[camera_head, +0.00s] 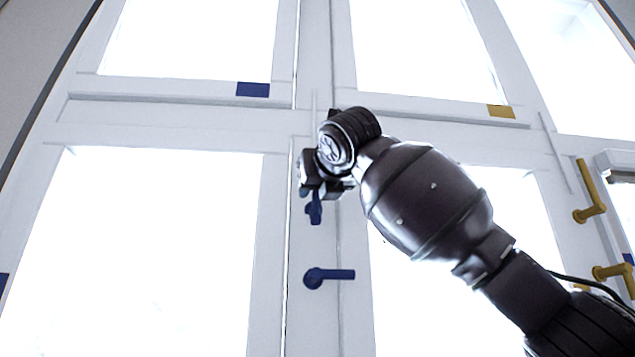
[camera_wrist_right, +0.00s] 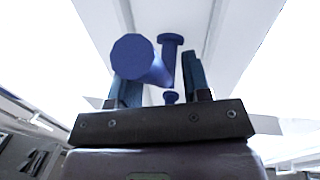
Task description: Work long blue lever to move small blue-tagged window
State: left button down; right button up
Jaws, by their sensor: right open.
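The long blue lever (camera_head: 314,210) is on the white middle post in the head view; its upper part is hidden behind my right gripper (camera_head: 318,178). In the right wrist view, a thick blue bar (camera_wrist_right: 140,60) with a round end stands between the two spread fingers of my right gripper (camera_wrist_right: 162,82), nearer the left finger. The fingers are open; whether either touches the bar I cannot tell. The small window (camera_head: 180,87) with a blue tag (camera_head: 252,89) on its lower frame is at the upper left. My left gripper is out of view.
A shorter blue lever (camera_head: 328,277) points right, below the long one. Another window at upper right has a yellow tag (camera_head: 500,111). Yellow handles (camera_head: 590,192) are at the right edge. Another blue tag (camera_head: 3,284) shows at the left edge.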

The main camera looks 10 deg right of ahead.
aim_at(315, 213)
jog(key=shift+w, duration=0.2)
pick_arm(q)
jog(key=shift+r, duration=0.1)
pick_arm(e)
grip_shut()
jog(key=shift+f, duration=0.1)
jog(key=shift+s+f+n+t+y+b, duration=0.1)
jog(key=shift+f+n+t+y+b, duration=0.25)
jog(key=shift+f+t+b, duration=0.65)
jog(key=f+t, duration=0.1)
jog(key=t+b, duration=0.1)
jog(key=shift+w+f+t+y, duration=0.2)
jog(key=shift+f+t+y, duration=0.1)
jog(key=shift+f, duration=0.1)
jog(key=shift+w+f+n+t+y+b, duration=0.25)
jog(key=shift+f+n+t+b, duration=0.25)
jog(key=shift+t, duration=0.4)
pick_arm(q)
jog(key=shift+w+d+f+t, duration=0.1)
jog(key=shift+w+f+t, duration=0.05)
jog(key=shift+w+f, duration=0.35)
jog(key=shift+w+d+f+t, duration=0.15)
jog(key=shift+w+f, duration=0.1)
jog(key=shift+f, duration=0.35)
pick_arm(e)
jog(key=shift+a+f, duration=0.1)
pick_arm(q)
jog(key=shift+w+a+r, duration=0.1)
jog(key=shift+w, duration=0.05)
